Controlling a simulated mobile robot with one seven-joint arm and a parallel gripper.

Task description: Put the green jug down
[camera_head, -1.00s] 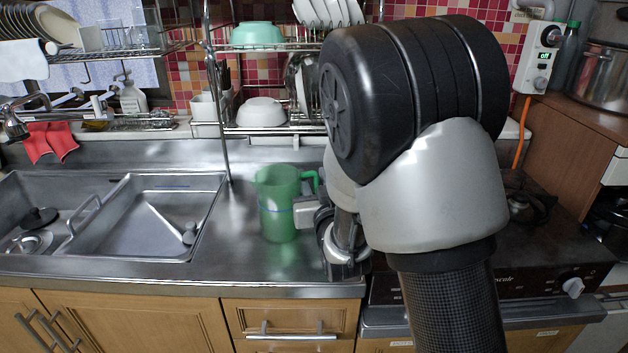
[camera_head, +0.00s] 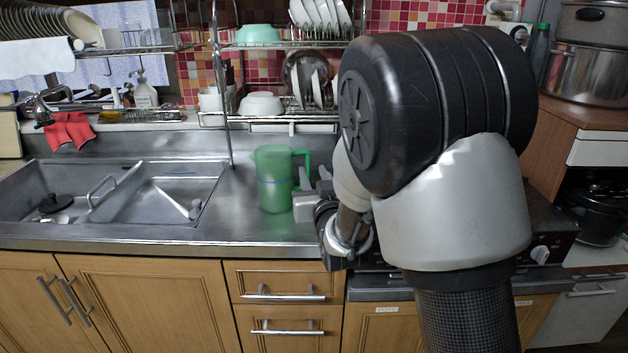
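The green jug (camera_head: 273,182) is translucent and stands upright on the steel counter, right of the sink. Its handle (camera_head: 305,160) points right, toward my arm. My gripper (camera_head: 314,193) is just right of the jug, at the handle's lower part. Its two light fingers show apart, one nearer the camera and one behind, so it looks open. The handle's lower end is partly hidden by the fingers, and I cannot tell whether they touch it. My arm hides the counter to the right.
The sink (camera_head: 110,192) lies left of the jug. A wire dish rack (camera_head: 285,128) with bowls and plates stands behind it. The counter's front edge (camera_head: 150,246) is close in front. The stove lies right, mostly behind my arm. Bare counter shows between sink and jug.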

